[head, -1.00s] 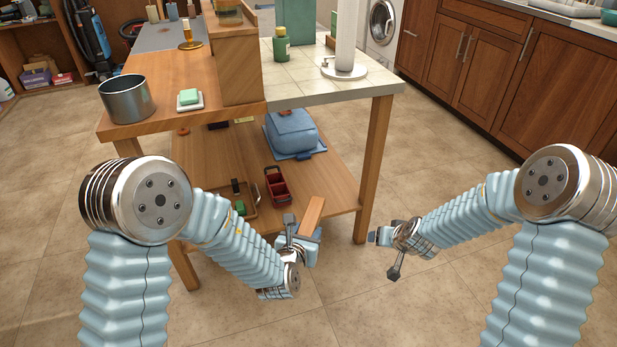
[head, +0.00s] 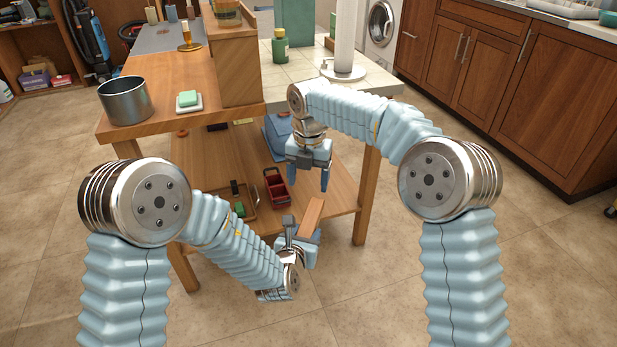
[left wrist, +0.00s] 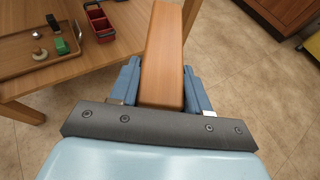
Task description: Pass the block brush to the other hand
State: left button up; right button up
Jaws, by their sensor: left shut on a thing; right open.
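The block brush shows as a long brown wooden block (head: 312,215). My left gripper (head: 302,236) is shut on it in front of the table's lower shelf, and the block sticks up out of the jaws. In the left wrist view the block (left wrist: 163,55) stands between the two blue fingers (left wrist: 160,88) and reaches past the top edge. Bristles are not visible. My right gripper (head: 309,178) is open and empty, pointing down just above the block, apart from it in the picture.
The wooden table (head: 150,126) has a lower shelf (head: 205,160) close behind the grippers. On the shelf are a red caddy (head: 276,188), a tray with small items (left wrist: 75,62) and a blue bag (head: 275,135), partly hidden by my right arm. The floor in front is clear.

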aim_at(307, 212)
notch_tip(307, 212, down, 12)
jog(key=shift+r, duration=0.1)
dwell(0.4)
pick_arm(q)
jog(key=shift+d, duration=0.1)
pick_arm(e)
jog(key=shift+a, duration=0.15)
jog(key=c, duration=0.9)
pick_arm(q)
jog(key=o, duration=1.3)
jog(key=shift+c, duration=0.2)
pick_arm(e)
jog(key=shift+c, duration=0.9)
